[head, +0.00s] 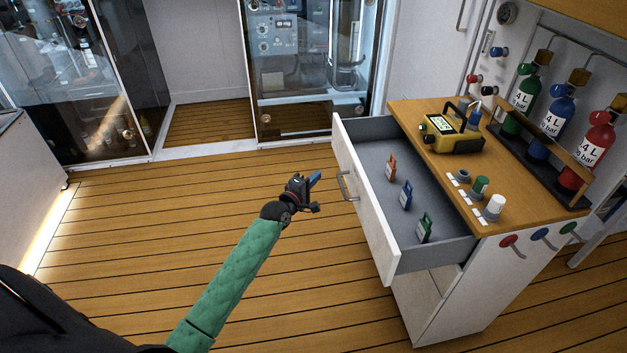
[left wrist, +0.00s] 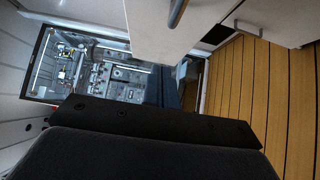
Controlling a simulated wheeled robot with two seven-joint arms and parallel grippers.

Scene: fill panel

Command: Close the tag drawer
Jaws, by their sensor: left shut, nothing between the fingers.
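The tag drawer (head: 362,203) is pulled well out of the white cabinet, its front panel facing left with a metal bar handle (head: 346,186). Inside lie an orange tag (head: 391,167), a blue tag (head: 406,195) and a green tag (head: 425,227). My left gripper (head: 314,184) is shut and empty, just left of the handle and apart from it in the head view. My right gripper is not in view.
The cabinet's wooden top (head: 462,187) holds a yellow meter (head: 452,136), several caps, and a rack with green, blue and red cylinders (head: 597,145). Glass-fronted cabinets (head: 305,70) stand at the back. The plank floor (head: 150,235) left of the drawer is clear.

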